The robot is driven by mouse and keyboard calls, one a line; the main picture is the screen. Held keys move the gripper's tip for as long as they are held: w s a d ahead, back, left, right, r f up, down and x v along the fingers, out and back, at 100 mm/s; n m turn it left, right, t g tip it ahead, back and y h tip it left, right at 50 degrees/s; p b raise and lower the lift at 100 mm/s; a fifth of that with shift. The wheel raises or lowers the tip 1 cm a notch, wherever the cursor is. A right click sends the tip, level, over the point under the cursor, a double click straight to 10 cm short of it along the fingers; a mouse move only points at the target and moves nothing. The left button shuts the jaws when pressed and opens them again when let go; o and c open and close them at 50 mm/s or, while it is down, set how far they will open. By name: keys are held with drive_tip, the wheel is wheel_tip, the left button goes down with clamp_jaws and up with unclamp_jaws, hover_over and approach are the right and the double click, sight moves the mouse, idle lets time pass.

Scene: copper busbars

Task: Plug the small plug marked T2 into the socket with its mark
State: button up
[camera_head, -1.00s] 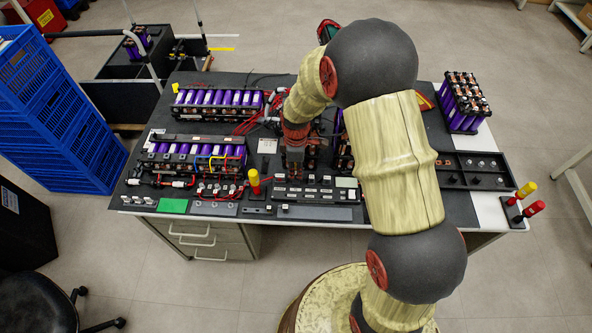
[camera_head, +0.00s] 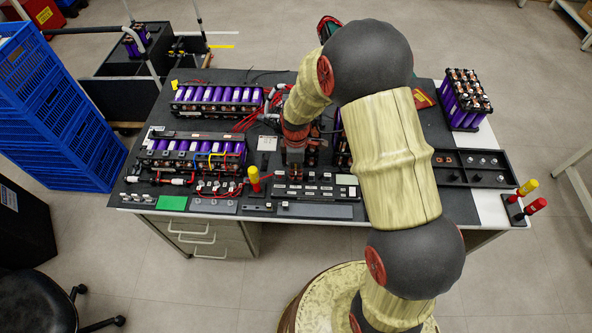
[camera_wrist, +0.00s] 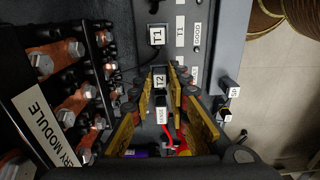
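The small plug marked T2 (camera_wrist: 159,81) is a dark block with a white label in the middle of the wrist view. My gripper (camera_wrist: 161,76) has its two yellow-edged fingers on either side of it. A narrow gap seems to show beside the plug, so the fingers look open around it; contact is hard to judge. In the head view my gripper (camera_head: 293,162) points down over the dark panel (camera_head: 290,190) at the table's front. A similar plug marked T1 (camera_wrist: 157,35) sits just beyond. The T2 socket's mark cannot be made out clearly.
A copper-terminal battery module (camera_wrist: 50,100) stands close on the left in the wrist view. A grey strip with labels (camera_wrist: 197,35) runs along the right. A red wire (camera_wrist: 166,138) lies below the T2 plug. A yellow-handled tool (camera_head: 254,180) stands left of my gripper.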

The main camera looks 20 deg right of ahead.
sight(296, 173)
drive_tip(key=o, duration=0.4)
drive_tip(key=shift+o, duration=0.2)
drive_tip(key=shift+r, duration=0.15)
drive_tip(key=shift+r+p, duration=2.1)
drive_tip(key=shift+r, duration=0.8)
